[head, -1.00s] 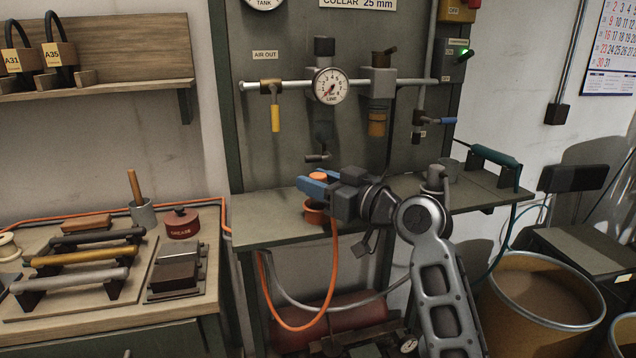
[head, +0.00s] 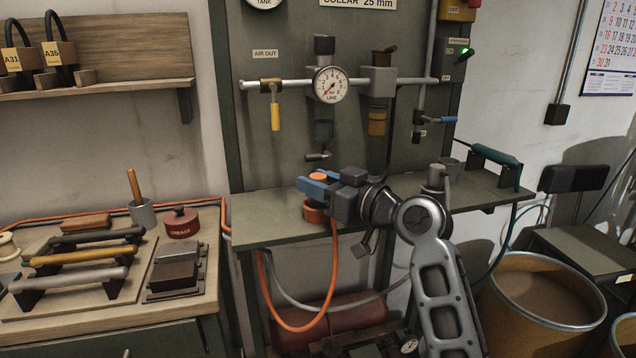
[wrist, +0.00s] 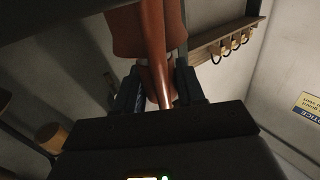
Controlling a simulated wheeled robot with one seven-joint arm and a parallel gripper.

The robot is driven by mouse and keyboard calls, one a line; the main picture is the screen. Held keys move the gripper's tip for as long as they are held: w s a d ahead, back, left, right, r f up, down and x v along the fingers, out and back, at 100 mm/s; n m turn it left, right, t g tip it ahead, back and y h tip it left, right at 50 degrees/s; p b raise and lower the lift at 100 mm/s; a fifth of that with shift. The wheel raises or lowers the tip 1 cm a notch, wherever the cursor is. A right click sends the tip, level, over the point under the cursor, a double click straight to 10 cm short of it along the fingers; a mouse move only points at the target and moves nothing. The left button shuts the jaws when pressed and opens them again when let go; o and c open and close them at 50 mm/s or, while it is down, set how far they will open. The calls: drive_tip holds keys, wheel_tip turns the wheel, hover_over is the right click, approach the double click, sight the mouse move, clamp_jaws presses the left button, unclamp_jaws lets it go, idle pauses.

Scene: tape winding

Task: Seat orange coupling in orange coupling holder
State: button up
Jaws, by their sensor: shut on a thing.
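My gripper (head: 316,186), with blue fingers, is shut on the orange coupling (head: 318,177), whose top shows between the fingers in the head view. Directly below is an orange cup-like part (head: 314,214) at the bench top, which looks like the orange coupling holder. The fingers hide the space between the two, so I cannot tell how deep the coupling sits. An orange hose (head: 336,262) hangs from beside the cup in a loop below the bench. In the wrist view, an orange-brown body (wrist: 150,35) with a narrower stem is between the dark fingers (wrist: 158,88).
The green bench (head: 265,224) has free room left of the cup. A panel with a gauge (head: 331,86) and pipe stands behind. A grey fitting (head: 435,178) and a teal-handled tool (head: 497,156) are to the right. A wooden table (head: 60,312) with several bars is at left.

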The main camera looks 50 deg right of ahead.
drive_tip(key=shift+f+b, duration=0.35)
drive_tip(key=shift+f, duration=0.1)
drive_tip(key=o, duration=0.8)
drive_tip(key=shift+s+a+b, duration=0.15)
drive_tip(key=shift+s+b, duration=0.25)
drive_tip(key=shift+s, duration=2.35)
drive_tip(key=shift+s+a+b, duration=0.1)
drive_tip(key=shift+s+b, duration=0.3)
drive_tip(key=shift+s, duration=2.35)
drive_tip(key=s+a+f+m+g+h+p, duration=0.25)
drive_tip(key=s+a+f, duration=0.65)
drive_tip(key=a+f, duration=0.45)
drive_tip(key=s+a+n+y, duration=0.1)
drive_tip(key=s+a, duration=0.2)
drive_tip(key=s, duration=0.2)
drive_tip(key=s+a+n+y+p, duration=0.1)
drive_tip(key=s+a, duration=0.2)
drive_tip(key=s, duration=0.3)
drive_tip(key=s+a+n+y, duration=0.1)
drive_tip(key=s+a, duration=0.2)
drive_tip(key=s, duration=0.3)
drive_tip(key=shift+s+r+g+p, duration=0.15)
drive_tip(key=shift+r+g+p, duration=0.2)
drive_tip(key=shift+p, duration=0.05)
